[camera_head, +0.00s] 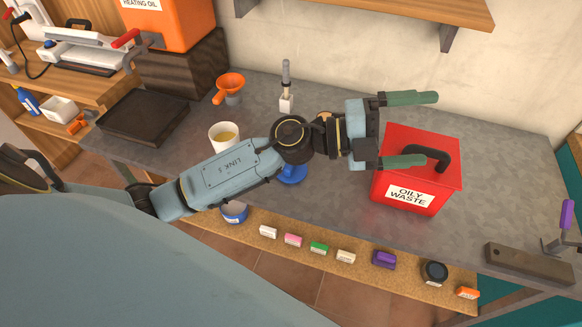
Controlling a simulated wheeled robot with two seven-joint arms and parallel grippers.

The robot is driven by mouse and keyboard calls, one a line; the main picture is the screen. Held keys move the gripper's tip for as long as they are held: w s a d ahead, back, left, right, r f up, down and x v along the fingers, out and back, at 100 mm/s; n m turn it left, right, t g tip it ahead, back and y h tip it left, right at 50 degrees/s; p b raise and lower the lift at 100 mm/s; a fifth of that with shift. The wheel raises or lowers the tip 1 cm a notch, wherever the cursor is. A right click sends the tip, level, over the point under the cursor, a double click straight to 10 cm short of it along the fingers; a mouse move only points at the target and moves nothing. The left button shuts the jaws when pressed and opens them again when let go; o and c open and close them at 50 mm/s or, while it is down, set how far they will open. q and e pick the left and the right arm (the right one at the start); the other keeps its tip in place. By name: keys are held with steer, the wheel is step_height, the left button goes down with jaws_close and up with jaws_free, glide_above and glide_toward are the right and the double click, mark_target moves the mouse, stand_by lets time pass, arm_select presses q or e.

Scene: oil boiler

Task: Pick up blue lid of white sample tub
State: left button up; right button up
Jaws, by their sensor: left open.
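The white tub (224,138) stands open on the grey bench with yellowish liquid inside. A blue lid (291,176) lies on the bench to the right of the tub, partly hidden by my left arm above it. My left gripper (428,129) is open and empty, its two green fingers wide apart. It points right, well past the lid, and hangs over or in front of the red oily waste box. My right gripper is not in view.
The red oily waste box (406,188) has a black handle. An orange funnel (230,84) and a small brush-like tool (286,95) stand at the back. A black tray (143,117) lies left. Several small items line a cork strip along the front; a wooden shelf (400,10) overhangs behind.

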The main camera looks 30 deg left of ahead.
arm_select(q)
step_height(320, 180, down, 6)
steer(key=m+g+y, duration=0.3)
steer(key=m+g, duration=0.2)
steer(key=g, duration=0.1)
steer(key=g+y, duration=0.3)
steer(key=y, duration=1.2)
glide_above(290, 175)
steer(key=w+a, duration=0.2)
steer(key=w, duration=0.1)
steer(key=shift+n, duration=0.3)
steer(key=f, duration=1.4)
steer(key=shift+d+f, duration=0.15)
steer(key=shift+d, duration=0.1)
steer(key=shift+f+b, duration=0.4)
steer(key=shift+f, duration=2.8)
steer(key=c, duration=0.9)
